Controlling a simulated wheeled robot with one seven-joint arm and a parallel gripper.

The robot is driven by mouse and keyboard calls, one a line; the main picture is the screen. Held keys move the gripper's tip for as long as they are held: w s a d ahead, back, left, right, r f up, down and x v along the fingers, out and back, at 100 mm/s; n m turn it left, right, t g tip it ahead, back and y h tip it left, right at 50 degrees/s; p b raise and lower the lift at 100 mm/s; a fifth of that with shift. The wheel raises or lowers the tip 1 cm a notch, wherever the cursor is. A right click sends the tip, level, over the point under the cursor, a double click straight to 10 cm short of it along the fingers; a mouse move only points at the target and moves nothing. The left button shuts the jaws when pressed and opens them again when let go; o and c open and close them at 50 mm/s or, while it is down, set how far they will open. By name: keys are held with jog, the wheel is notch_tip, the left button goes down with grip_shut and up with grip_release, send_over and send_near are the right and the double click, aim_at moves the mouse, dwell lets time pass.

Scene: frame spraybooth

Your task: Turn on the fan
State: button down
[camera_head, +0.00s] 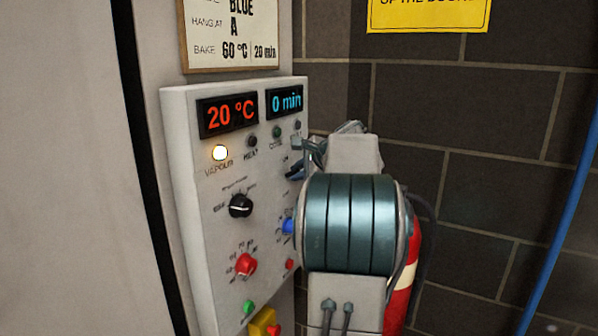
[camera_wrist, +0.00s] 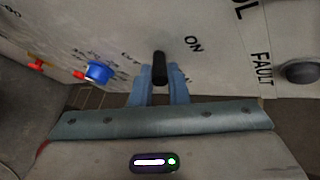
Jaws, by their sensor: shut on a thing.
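A black switch lever (camera_wrist: 160,68) stands out from the pale control panel in the wrist view. The word ON is printed to its right and a smaller, hard-to-read label to its left. I cannot read a fan label. My gripper (camera_wrist: 159,84) has its two blue-grey fingers on either side of the lever, shut on it. Which way the lever is set is not clear.
The control panel (camera_head: 180,180) carries displays reading 20 °C and 0 min, a lit vapour lamp (camera_head: 220,153), a black knob (camera_head: 240,205), a red knob (camera_head: 245,264) and a blue knob (camera_wrist: 98,72). A red extinguisher (camera_head: 400,300) stands behind my arm.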

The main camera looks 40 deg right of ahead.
jog(key=c, duration=1.4)
grip_release()
jog(key=b+v, duration=0.1)
jog(key=v, duration=1.2)
jog(key=shift+s+r+b, duration=0.2)
jog(key=shift+s+b, duration=0.15)
jog(key=shift+b, duration=0.05)
jog(key=s+a+f+n+g+y, duration=0.1)
jog(key=a+f+n+g, duration=0.2)
jog(key=a, duration=0.4)
jog(key=a+f+n, duration=0.3)
jog(key=a+f, duration=0.2)
jog(key=a, duration=0.3)
jog(key=s+a+f+n+g+y, duration=0.1)
jog(key=a+f+n+g, duration=0.15)
jog(key=a+f, duration=0.35)
jog(key=s+a+f+n+g+h, duration=0.2)
jog(key=s+a+f+n, duration=1.2)
jog(key=shift+a+h, duration=0.2)
jog(key=shift+h, duration=0.1)
